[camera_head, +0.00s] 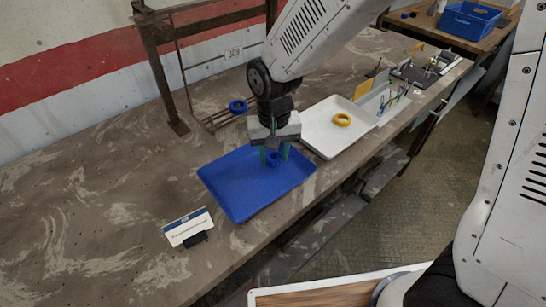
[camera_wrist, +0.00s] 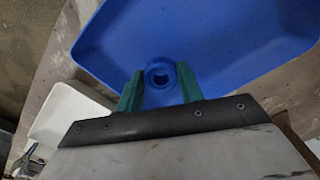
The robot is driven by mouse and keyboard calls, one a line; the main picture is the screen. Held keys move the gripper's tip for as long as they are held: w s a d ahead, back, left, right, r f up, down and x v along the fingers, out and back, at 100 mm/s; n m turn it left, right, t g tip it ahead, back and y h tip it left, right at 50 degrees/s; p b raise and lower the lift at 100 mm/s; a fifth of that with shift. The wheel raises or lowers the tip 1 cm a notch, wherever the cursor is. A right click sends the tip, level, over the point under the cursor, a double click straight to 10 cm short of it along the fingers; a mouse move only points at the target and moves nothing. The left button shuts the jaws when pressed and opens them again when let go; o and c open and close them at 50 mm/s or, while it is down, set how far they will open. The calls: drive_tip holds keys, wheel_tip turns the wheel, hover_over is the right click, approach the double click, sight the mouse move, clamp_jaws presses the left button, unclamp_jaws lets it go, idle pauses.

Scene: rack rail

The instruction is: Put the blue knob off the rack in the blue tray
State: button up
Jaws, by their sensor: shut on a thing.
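My gripper (camera_head: 274,156) has green fingers and points down over the blue tray (camera_head: 235,190). It is shut on the blue knob (camera_head: 273,158). In the wrist view the blue knob (camera_wrist: 159,75) shows a round hole and sits between the green fingertips (camera_wrist: 158,88). The blue tray (camera_wrist: 230,40) fills much of that view behind the knob. I cannot tell whether the knob touches the tray floor. The tray looks otherwise empty. The rack (camera_head: 222,118) stands behind the gripper, with a blue ring (camera_head: 238,106) at it.
A white tray (camera_head: 322,146) with a yellow ring (camera_head: 342,120) is right of the blue tray. A small sign (camera_head: 188,227) stands in front of the blue tray on the left. Small tools (camera_head: 400,85) lie farther right. The bench is bare at left.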

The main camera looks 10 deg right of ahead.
drive_tip(key=shift+f, duration=0.85)
drive_tip(key=o, duration=1.1)
drive_tip(key=shift+f, duration=0.15)
wheel_tip(320, 180, up, 12)
drive_tip(key=s+d+r, duration=0.3)
drive_tip(key=d, duration=0.3)
drive_tip(key=s+d+r, duration=0.4)
drive_tip(key=d, duration=0.2)
drive_tip(key=shift+m+t, duration=0.4)
drive_tip(key=shift+t, duration=0.2)
drive_tip(key=s+d, duration=0.3)
drive_tip(key=s, duration=0.1)
drive_tip(key=s+d, duration=0.2)
drive_tip(key=s, duration=0.2)
drive_tip(key=s+d+r, duration=0.1)
drive_tip(key=s+d, duration=0.2)
drive_tip(key=s, duration=0.1)
drive_tip(key=shift+s+d, duration=0.3)
